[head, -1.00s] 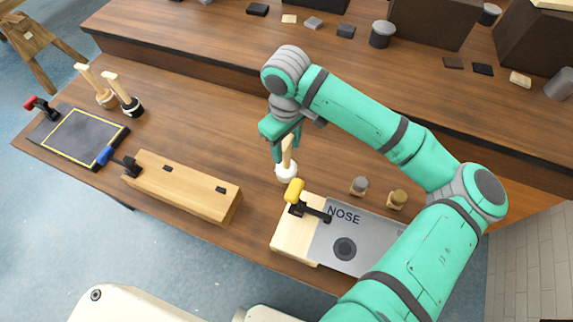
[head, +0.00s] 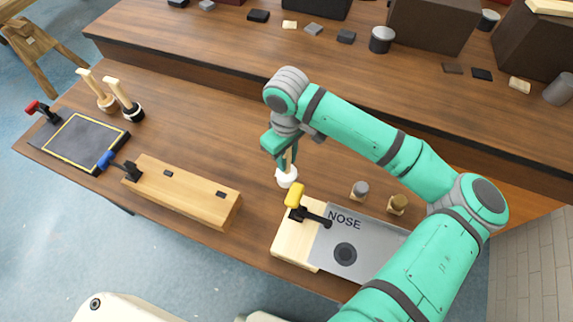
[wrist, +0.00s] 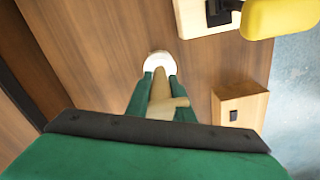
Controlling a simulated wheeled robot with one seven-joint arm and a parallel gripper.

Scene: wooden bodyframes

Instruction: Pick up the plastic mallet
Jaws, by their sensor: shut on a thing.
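The plastic mallet (head: 287,177) stands on the wooden table with its white head down and its light wooden handle up. Its white head (wrist: 160,63) and handle (wrist: 160,97) also show in the wrist view. My gripper (head: 287,160) is above the head, with its green fingers on both sides of the handle. In the wrist view my gripper (wrist: 160,90) is shut on the handle. The fingers hide part of the handle in the head view.
A yellow-handled clamp (head: 295,196) on a wooden block with a grey NOSE plate (head: 372,232) is close in front of the mallet. A long wooden block (head: 180,190) lies left. Two more mallets (head: 130,107) stand far left.

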